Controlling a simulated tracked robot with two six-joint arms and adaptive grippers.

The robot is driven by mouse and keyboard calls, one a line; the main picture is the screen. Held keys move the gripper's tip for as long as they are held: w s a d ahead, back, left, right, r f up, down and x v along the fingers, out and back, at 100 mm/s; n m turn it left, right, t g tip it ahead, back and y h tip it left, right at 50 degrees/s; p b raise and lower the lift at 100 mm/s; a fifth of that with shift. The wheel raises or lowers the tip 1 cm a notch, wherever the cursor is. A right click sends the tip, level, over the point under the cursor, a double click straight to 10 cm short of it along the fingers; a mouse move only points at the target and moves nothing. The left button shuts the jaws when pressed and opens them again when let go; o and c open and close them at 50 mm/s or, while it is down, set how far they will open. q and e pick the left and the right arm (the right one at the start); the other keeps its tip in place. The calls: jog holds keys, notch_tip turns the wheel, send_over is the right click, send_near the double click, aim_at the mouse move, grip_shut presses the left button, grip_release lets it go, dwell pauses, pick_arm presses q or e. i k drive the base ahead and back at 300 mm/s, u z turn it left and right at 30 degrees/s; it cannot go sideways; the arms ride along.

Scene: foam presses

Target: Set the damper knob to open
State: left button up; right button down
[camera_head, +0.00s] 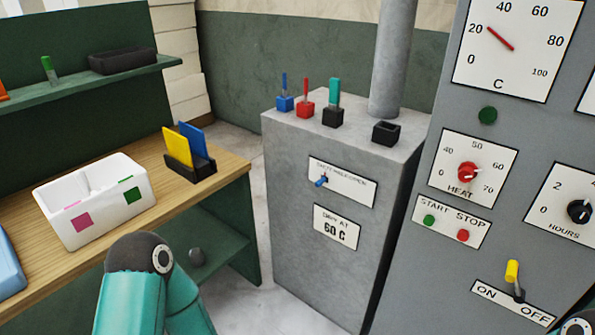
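The small blue knob (321,181) sits at the left part of a white label plate (350,186) on the front of the grey cabinet (300,220). The plate's small lettering is too blurred to read surely. The knob's blue end points to the lower left. A teal link of my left arm with a dark joint shows at the bottom left, well apart from the knob. Neither gripper is in view.
Several small colored-handled items in blocks and a pipe (393,60) stand on the cabinet. A control panel (400,235) stands at right. A wooden bench (235,170) with a white tray (140,205) is at left.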

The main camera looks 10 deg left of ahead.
aim_at(324, 178)
jog(key=u, duration=0.1)
jog(key=i, duration=0.95)
jog(key=z, duration=0.25)
